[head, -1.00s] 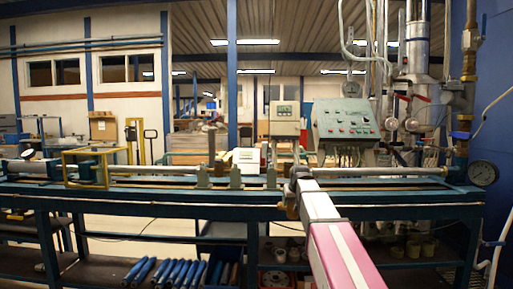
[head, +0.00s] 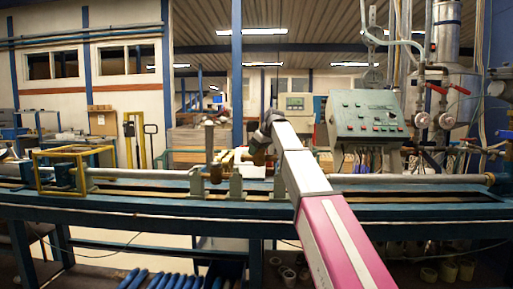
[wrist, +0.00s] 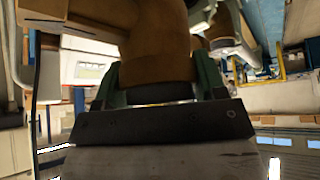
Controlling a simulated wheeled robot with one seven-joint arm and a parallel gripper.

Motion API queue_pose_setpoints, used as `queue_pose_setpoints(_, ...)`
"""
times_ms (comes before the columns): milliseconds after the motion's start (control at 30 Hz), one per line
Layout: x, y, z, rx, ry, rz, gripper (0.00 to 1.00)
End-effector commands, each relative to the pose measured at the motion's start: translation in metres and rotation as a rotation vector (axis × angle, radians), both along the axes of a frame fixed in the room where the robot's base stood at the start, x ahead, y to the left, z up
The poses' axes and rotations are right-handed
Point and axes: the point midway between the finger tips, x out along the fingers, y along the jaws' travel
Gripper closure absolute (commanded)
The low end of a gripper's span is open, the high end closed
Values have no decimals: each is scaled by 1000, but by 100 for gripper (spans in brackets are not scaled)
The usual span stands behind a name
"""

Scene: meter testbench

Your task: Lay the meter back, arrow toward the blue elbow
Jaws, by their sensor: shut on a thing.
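The meter is a brown brass body, seen in the head view (head: 259,153) at the end of my arm and close up in the wrist view (wrist: 158,45). My gripper (wrist: 158,88) is shut on it, with a green finger on each side. In the head view the meter is above the bench, beside the upright supports in the pipe line. I cannot tell whether it touches them. No arrow is readable on the meter. A small blue fitting (head: 507,134) shows at the right edge; I cannot tell if it is the blue elbow.
The blue bench (head: 150,208) crosses the view, with a left pipe (head: 135,174) and a right pipe (head: 415,179) along it. A yellow frame (head: 60,170) stands at the left. A green control panel (head: 368,115) stands behind the bench. Blue cylinders (head: 165,280) lie below.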

Motion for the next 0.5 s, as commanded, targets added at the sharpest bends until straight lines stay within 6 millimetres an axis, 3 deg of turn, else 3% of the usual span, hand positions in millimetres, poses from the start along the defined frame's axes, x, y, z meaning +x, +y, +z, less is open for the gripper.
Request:
queue_pose_setpoints(167, 0, 7, 7, 2, -4, 29, 91)
queue_pose_setpoints(500, -1, 7, -16, 2, -4, 29, 91)
